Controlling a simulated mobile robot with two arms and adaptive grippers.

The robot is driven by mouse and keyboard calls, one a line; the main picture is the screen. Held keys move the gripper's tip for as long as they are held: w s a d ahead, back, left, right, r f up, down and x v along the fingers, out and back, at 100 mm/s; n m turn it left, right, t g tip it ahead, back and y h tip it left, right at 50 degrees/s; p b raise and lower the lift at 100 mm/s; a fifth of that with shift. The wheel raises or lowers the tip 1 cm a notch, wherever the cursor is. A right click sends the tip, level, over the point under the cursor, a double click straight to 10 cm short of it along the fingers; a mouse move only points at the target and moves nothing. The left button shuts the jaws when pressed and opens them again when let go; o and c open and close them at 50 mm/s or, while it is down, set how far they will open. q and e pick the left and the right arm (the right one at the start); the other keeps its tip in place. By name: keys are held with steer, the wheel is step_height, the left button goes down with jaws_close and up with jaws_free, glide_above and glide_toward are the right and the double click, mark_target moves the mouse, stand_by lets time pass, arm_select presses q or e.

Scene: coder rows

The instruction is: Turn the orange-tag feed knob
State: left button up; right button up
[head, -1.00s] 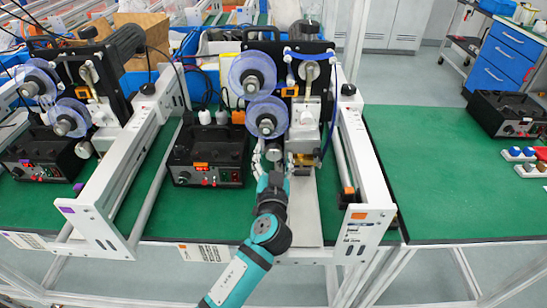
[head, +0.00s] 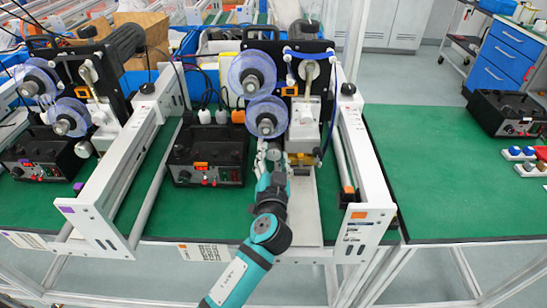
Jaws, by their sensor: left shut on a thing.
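The orange-tag coder (head: 312,110) stands in the middle, with an orange tag (head: 357,215) on the front end plate of its white rail. Two clear-rimmed reels (head: 244,84) are on its left side. The feed knob sits low on the coder, just below the lower reel, and is mostly hidden by my fingers. My left gripper (head: 268,152) reaches up from the front and is shut on this knob. Its teal arm covers part of the bench in front. My right gripper is not in view.
A similar coder with a purple tag (head: 68,211) is at the left. White rails flank my arm. The green bench (head: 440,170) at the right is largely clear.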

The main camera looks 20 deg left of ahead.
arm_select(q)
steer(key=m+p, duration=0.1)
steer(key=m, duration=0.4)
steer(key=m+p, duration=0.1)
steer(key=m, duration=0.4)
stand_by(0.5)
steer(key=o, duration=1.2)
steer(key=v, duration=1.2)
steer(key=shift+s+r, duration=0.1)
